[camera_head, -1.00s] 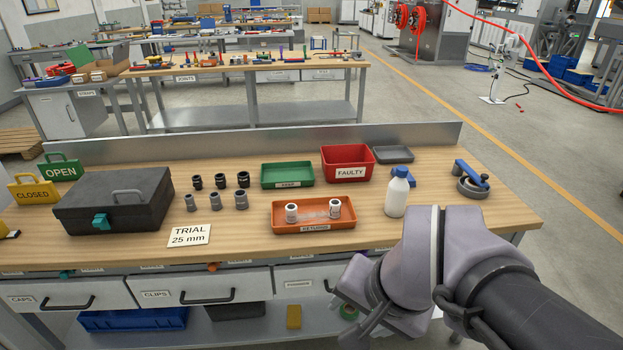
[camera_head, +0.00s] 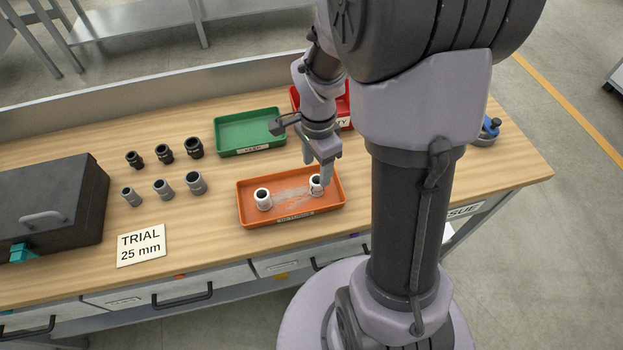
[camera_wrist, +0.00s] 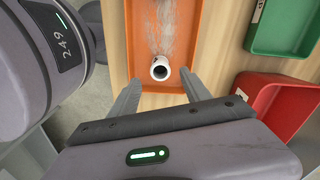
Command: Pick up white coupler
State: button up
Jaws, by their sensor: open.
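Two white couplers stand in the orange tray (camera_head: 286,209) on the bench. The left white coupler (camera_head: 263,199) stands clear of my gripper. The right white coupler (camera_head: 316,184) is at my gripper (camera_head: 318,178), partly hidden by the fingers. In the wrist view a white coupler (camera_wrist: 160,68) shows its dark bore, just ahead of and between the fingertips of my gripper (camera_wrist: 159,78). My fingers are apart with a gap on both sides of it. I cannot tell how far above the tray floor the tips are.
A green tray (camera_head: 250,132) and a red FAULTY bin (camera_head: 344,108) stand behind the orange tray. Several grey and black couplers (camera_head: 163,187) stand to the left, with a TRIAL 25 mm card (camera_head: 141,245) and a dark toolbox (camera_head: 50,210). Bench between them is clear.

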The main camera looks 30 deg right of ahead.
aim_at(317, 180)
notch_tip(317, 180, down, 8)
jog(key=b, duration=0.3)
jog(key=shift+d+f, duration=0.1)
jog(key=shift+d, duration=0.05)
jog(key=shift+c, duration=1.1)
grip_shut()
